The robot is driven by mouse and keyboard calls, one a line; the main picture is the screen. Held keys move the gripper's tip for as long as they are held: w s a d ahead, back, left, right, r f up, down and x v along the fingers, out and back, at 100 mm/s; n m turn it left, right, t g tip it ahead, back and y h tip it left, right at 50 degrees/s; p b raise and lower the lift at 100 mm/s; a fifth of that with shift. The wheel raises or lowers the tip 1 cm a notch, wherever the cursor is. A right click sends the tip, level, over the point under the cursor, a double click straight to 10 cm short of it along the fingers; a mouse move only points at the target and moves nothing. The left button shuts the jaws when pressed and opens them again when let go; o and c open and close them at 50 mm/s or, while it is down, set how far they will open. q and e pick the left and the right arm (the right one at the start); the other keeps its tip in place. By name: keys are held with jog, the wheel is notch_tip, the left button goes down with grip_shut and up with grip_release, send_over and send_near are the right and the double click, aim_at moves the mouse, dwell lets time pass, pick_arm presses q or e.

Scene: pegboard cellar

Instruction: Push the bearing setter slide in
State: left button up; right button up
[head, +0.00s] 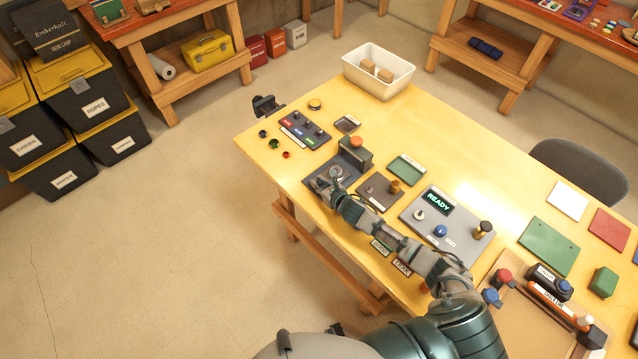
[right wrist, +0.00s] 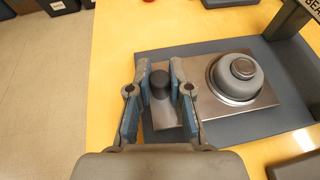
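The bearing setter (head: 355,153) stands near the table's left edge, a dark upright block with an orange top on a dark base. In the right wrist view its slide (right wrist: 197,112) is a bare metal plate on the blue-grey base (right wrist: 245,127). The slide carries a round metal bearing (right wrist: 243,73) at its right and a black knob (right wrist: 160,79) at its left. My right gripper (right wrist: 162,72) has its two fingers on either side of the knob, closed up against it. In the head view the right gripper (head: 325,187) partly hides the slide.
A white bin (head: 378,71) stands at the back.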

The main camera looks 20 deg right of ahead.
aim_at(340, 167)
jog(key=shift+a, duration=0.15)
grip_shut()
jog(key=shift+w+d+r, duration=0.1)
jog(key=shift+w+d, duration=0.05)
jog(key=shift+d, duration=0.15)
jog(key=w+d, duration=0.1)
jog(key=d, duration=0.2)
jog(key=w+d, duration=0.1)
jog(key=d, duration=0.1)
jog(key=w+d, duration=0.1)
jog(key=d, duration=0.2)
jog(key=shift+w+d, duration=0.3)
jog(key=shift+d, duration=0.05)
jog(key=shift+w+d, duration=0.1)
jog(key=shift+d, duration=0.3)
jog(key=shift+r, duration=0.1)
jog(key=shift+a, duration=0.1)
jog(key=o, duration=0.8)
grip_release()
jog(key=shift+w+a, duration=0.1)
jog(key=shift+d+f, duration=0.2)
